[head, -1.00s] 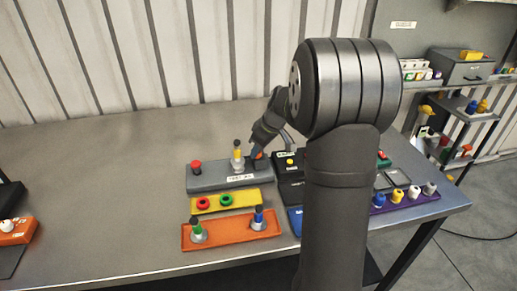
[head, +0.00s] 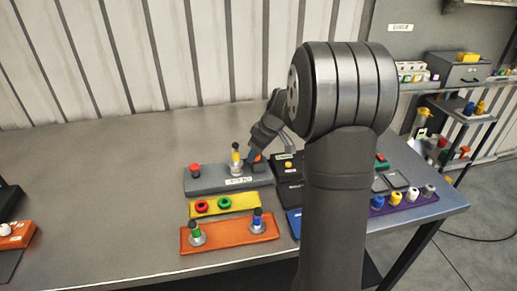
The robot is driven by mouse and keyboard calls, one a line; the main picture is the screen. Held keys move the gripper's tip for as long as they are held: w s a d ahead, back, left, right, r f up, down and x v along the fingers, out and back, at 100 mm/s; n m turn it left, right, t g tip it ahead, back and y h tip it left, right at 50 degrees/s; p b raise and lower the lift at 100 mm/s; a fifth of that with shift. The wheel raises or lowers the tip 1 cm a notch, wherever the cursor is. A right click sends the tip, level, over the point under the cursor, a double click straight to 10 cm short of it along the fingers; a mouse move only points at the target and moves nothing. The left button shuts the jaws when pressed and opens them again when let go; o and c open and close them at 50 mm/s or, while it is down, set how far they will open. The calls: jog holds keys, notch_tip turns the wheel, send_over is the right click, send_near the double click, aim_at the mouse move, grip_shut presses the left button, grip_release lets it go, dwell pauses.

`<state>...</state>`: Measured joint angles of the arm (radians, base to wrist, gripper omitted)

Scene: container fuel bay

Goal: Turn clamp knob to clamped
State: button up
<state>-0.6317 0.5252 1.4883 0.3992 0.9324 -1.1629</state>
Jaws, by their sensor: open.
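A grey panel (head: 208,186) lies on the table left of my arm. It carries a red button (head: 195,169), an upright metal piece with a yellow band and dark top (head: 235,158), and an orange knob (head: 258,155) at its right end. Which part is the clamp knob is not marked legibly; the orange one looks like a knob. My gripper (head: 256,160) is open, low over the panel's right end, right beside the orange knob and partly covering it. Whether the fingers touch the knob cannot be told. The knob's setting is too small to read.
A yellow strip (head: 245,203) with red and green rings and an orange tray (head: 226,239) with two upright pieces lie in front. Black boxes (head: 290,194) stand close on the right. A purple rack (head: 411,206) lies farther right. The table's left middle is clear.

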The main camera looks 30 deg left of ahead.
jog(key=v, duration=1.7)
jog(key=shift+d+r, duration=0.15)
jog(key=x, duration=1.7)
jog(key=shift+a+f, duration=0.2)
